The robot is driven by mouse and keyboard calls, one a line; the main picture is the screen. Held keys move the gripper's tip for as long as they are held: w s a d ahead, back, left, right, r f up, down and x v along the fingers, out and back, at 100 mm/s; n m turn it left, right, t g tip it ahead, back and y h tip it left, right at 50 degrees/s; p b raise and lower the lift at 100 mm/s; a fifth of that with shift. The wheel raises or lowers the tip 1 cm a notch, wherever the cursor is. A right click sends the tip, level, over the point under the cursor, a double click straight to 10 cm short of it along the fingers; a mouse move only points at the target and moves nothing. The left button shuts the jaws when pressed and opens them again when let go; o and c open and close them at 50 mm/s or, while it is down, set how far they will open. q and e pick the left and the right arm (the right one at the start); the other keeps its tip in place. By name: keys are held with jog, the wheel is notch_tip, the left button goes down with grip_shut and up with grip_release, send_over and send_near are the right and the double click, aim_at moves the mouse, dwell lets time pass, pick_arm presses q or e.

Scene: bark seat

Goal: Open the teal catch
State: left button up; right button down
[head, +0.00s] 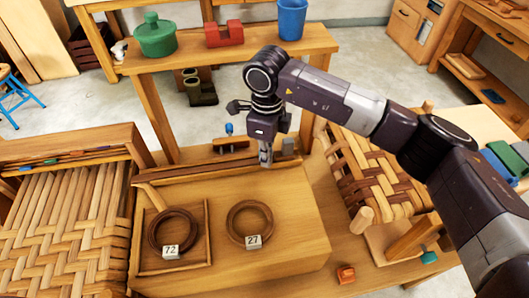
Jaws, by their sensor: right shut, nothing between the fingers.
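A small teal piece (429,258) shows at the lower right, beside the wooden frame under the woven seat (375,175). I cannot tell whether it is the catch or how it stands. My right gripper (266,158) points down at the back edge of the wooden bench board, well to the left of the teal piece. Its fingers are shut and empty. Whether the fingertips touch the board or the ledge behind it is unclear. My left gripper is not in view.
An orange block (346,274) lies near the front. A shelf with a green pot (153,37) and blue cup (292,18) stands behind.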

jog(key=shift+w+a+f+b, duration=0.15)
jog(key=shift+w+b, duration=0.35)
jog(key=shift+w, duration=0.3)
jog(key=shift+w+a+r+b, duration=0.15)
jog(key=shift+w+b, duration=0.3)
jog(key=shift+w, duration=0.3)
notch_tip(320, 180, up, 8)
jog(key=s+p, duration=0.1)
jog(key=p, duration=0.2)
jog(key=shift+s+d+p, duration=0.15)
jog(key=shift+s+p, duration=0.1)
jog(key=shift+p, duration=0.15)
